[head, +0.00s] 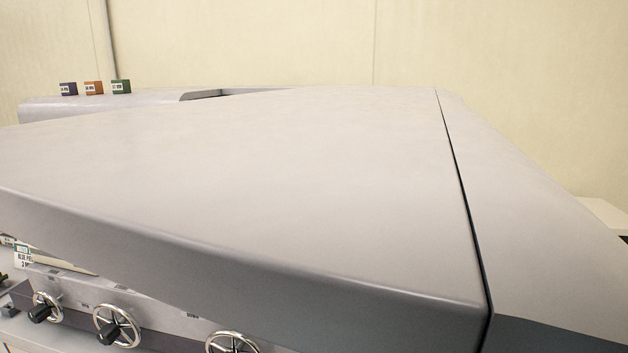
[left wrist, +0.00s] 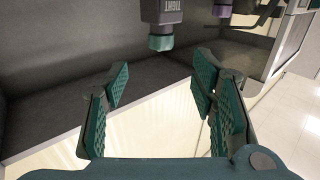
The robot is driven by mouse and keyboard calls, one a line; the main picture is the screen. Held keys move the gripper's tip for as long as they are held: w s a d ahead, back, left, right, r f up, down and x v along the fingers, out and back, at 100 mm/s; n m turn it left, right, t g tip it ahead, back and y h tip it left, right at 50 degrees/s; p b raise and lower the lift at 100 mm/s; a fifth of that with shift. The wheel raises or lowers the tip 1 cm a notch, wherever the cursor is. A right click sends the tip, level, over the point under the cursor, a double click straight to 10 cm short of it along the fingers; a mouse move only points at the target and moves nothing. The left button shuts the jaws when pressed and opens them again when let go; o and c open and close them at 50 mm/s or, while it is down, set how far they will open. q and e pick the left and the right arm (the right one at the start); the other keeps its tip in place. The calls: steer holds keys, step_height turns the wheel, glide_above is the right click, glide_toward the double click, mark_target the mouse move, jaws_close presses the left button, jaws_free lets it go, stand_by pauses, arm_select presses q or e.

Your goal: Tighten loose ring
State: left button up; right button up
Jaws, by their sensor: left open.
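My left gripper (left wrist: 160,84) is open and empty in the left wrist view, with its green ribbed pads spread apart. Just beyond its fingertips, near the top of that view, hangs a dark cylinder (left wrist: 162,14) marked "TIGHT" with a teal ring (left wrist: 161,43) at its lower end. The ring lies between the two fingers in the picture, apart from the pads. A second dark fitting with a purple ring (left wrist: 222,11) is at the upper right, partly cut off. Which ring is loose cannot be told. Neither gripper shows in the head view.
A large grey machine cover (head: 260,170) fills the head view and hides what is beneath. Three small boxes, dark (head: 68,89), orange (head: 94,88) and green (head: 121,87), stand at the back left. Handwheels (head: 117,326) line the lower left.

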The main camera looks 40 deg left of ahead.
arm_select(q)
steer(key=p+x, duration=0.2)
steer(key=x, duration=0.9)
steer(key=shift+a+r+p, duration=0.2)
steer(key=shift+a+p, duration=0.1)
steer(key=shift+c, duration=0.3)
steer(key=c, duration=1.1)
